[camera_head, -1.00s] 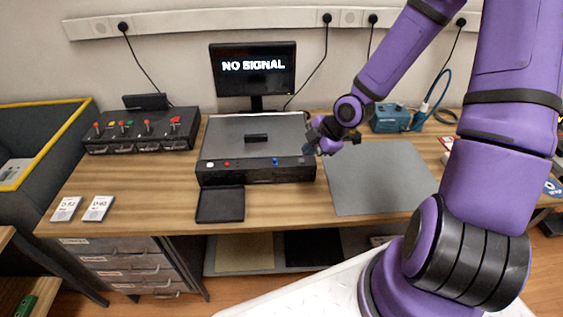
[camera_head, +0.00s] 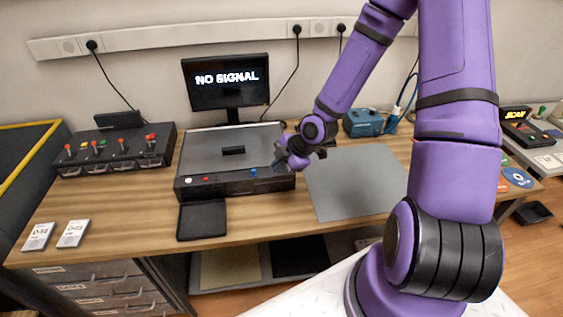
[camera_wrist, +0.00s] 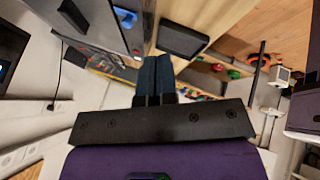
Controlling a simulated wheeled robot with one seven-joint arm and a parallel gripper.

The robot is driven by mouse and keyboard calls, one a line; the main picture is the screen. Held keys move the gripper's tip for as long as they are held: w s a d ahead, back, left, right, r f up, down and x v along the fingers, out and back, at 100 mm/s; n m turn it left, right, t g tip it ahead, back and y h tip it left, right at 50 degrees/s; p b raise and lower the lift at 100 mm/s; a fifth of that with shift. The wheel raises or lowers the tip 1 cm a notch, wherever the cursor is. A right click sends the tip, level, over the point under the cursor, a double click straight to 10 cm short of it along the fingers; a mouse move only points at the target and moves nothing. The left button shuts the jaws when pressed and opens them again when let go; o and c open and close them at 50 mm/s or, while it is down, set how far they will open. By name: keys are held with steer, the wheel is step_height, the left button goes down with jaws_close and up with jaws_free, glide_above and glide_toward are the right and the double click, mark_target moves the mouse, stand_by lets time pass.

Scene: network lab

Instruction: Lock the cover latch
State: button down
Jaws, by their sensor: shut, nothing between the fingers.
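A dark device (camera_head: 215,150) with a grey hinged-looking cover and a black handle (camera_head: 233,150) lies on the bench. The cover appears down. A small blue part (camera_head: 253,172), possibly the latch, is on its front panel, beside a red and a white button. In the wrist view the blue part (camera_wrist: 126,17) shows at the top, on the device's front face. My gripper (camera_head: 279,164) is by the device's front right corner, right of the blue part. Its blue-grey fingers (camera_wrist: 154,68) are together and empty, apart from the blue part. Which way the latch is turned is too small to tell.
A black tray (camera_head: 202,220) lies in front of the device. A grey mat (camera_head: 355,180) lies to its right, bare. A switch box (camera_head: 115,150) stands left, a monitor (camera_head: 226,82) behind, and a blue box (camera_head: 363,123) at the back right. Two cards (camera_head: 73,233) lie at the front left.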

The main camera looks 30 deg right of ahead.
mark_target(260, 174)
steer(key=w+a+f, duration=0.1)
steer(key=w+f, duration=0.1)
steer(key=w+a+f, duration=0.1)
steer(key=f, duration=0.1)
steer(key=w+a+f, duration=0.1)
steer(key=w+f, duration=0.1)
steer(key=shift+w+a, duration=0.15)
steer(key=shift+w, duration=0.2)
steer(key=shift+w+a, duration=0.1)
steer(key=shift+w, duration=0.3)
steer(key=shift+w+d, duration=0.2)
steer(key=shift+w, duration=0.3)
steer(key=shift+w+d, duration=0.2)
steer(key=shift+w, duration=0.3)
